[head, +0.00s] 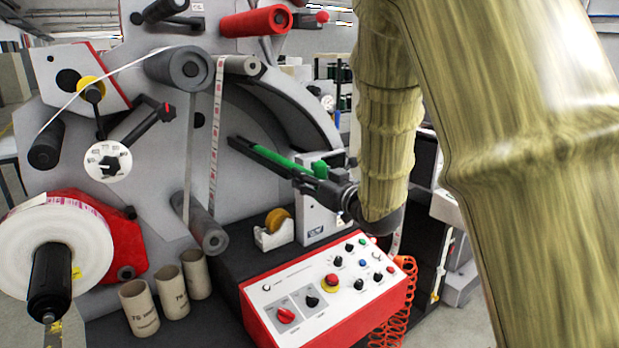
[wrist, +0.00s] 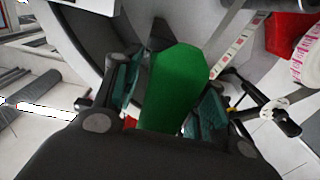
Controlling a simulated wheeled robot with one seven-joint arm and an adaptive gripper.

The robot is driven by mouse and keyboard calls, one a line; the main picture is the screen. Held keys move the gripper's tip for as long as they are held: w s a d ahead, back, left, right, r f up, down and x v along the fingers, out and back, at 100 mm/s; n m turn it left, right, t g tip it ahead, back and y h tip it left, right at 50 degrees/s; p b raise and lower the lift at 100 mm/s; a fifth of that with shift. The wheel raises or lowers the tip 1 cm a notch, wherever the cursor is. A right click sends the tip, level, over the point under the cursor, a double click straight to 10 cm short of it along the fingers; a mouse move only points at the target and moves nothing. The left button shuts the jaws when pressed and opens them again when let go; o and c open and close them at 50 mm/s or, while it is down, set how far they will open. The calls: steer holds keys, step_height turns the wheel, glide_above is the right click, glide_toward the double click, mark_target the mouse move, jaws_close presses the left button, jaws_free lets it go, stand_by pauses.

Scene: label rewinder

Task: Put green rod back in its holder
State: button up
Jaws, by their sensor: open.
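The green rod (head: 277,159) shows in the head view as a slim green strip beside a dark bar (head: 245,147) in front of the grey machine. In the wrist view the rod (wrist: 182,72) is a broad green shape, seen close up. My gripper (head: 309,177) is at the right end of the rod in the head view. In the wrist view my gripper (wrist: 165,103) is open, with a teal pad on each side of the rod. Contact between pads and rod cannot be told. I cannot make out for certain which part is the holder.
A white control panel (head: 325,290) with knobs and a red button stands below my gripper. A tape dispenser (head: 274,232) and several cardboard cores (head: 139,308) stand to its left. A label strip (head: 215,130) runs down the machine. Orange coiled cable (head: 397,310) hangs at the right.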

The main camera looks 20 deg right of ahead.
steer(key=v, duration=1.2)
steer(key=s+f+m+g+h, duration=0.2)
steer(key=s+f+g, duration=0.2)
steer(key=f, duration=1.4)
steer(key=s+f+m+g+h, duration=0.1)
steer(key=s+f+g+h, duration=0.2)
steer(key=f, duration=1.6)
steer(key=s+a+f+g, duration=0.1)
steer(key=s+f+g, duration=0.2)
steer(key=s+f, duration=0.4)
steer(key=s+a+f+m+g, duration=0.1)
steer(key=s+f+g, duration=0.2)
steer(key=s+f, duration=0.5)
steer(key=s+a+f+g+h, duration=0.1)
steer(key=s+a+f+g, duration=0.1)
steer(key=s+f, duration=0.6)
steer(key=s+g, duration=0.1)
steer(key=s, duration=0.6)
steer(key=shift+s+m+g, duration=0.3)
steer(key=shift+s+g, duration=0.05)
steer(key=shift+g, duration=0.05)
